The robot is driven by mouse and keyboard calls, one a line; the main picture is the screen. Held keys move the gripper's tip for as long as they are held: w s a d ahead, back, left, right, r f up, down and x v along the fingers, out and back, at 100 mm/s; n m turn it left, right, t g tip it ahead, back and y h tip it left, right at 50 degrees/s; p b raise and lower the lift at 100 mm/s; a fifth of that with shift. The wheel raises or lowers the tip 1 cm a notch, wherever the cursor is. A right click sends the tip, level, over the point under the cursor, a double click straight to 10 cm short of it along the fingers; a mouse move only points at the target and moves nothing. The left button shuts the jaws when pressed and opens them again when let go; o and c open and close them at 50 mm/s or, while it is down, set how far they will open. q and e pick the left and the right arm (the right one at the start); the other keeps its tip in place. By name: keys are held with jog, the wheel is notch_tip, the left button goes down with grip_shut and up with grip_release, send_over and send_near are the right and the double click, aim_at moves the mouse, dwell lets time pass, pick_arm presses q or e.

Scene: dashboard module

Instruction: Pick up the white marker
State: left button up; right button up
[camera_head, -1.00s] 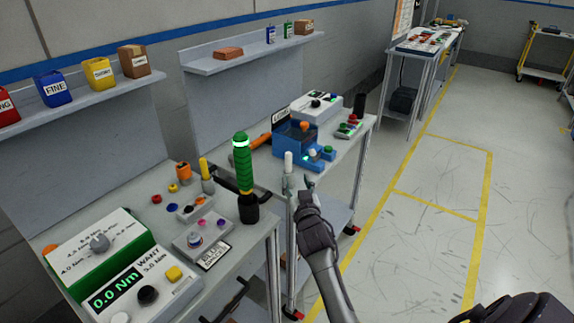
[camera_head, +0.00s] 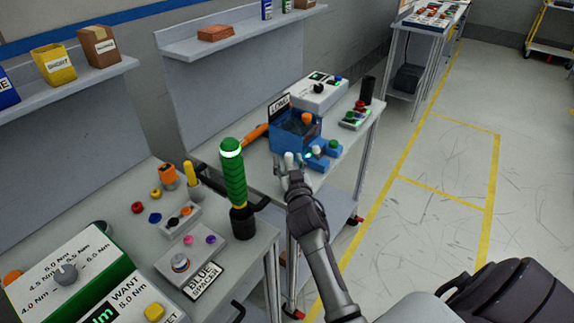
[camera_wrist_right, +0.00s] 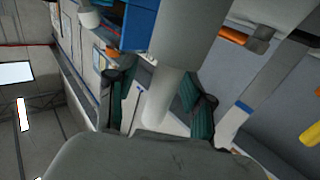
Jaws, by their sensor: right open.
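The white marker (camera_head: 289,160) stands upright at the near edge of the second table, by the blue device. Its lower part is hidden by my right gripper (camera_head: 295,176). In the right wrist view, the pale marker (camera_wrist_right: 164,98) lies between the two dark teal fingers of my open right gripper (camera_wrist_right: 159,103). A wider grey cylinder (camera_wrist_right: 181,35), apparently its holder, adjoins it. I cannot tell whether a finger touches the marker. My left gripper is not in view.
The blue device (camera_head: 293,135) stands close behind the marker. A green-handled tool (camera_head: 233,175) stands upright on the near table to the left. An orange-handled tool (camera_head: 256,134) lies behind. The floor (camera_head: 440,150) to the right is clear.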

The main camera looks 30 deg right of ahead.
jog(key=shift+s+a+r, duration=0.4)
jog(key=shift+s+r, duration=0.15)
jog(key=shift+s, duration=0.1)
jog(key=shift+c, duration=1.4)
jog(key=shift+w+f, duration=0.1)
jog(key=shift+f, duration=0.05)
jog(key=c, duration=0.5)
jog(key=shift+d, duration=0.1)
grip_shut()
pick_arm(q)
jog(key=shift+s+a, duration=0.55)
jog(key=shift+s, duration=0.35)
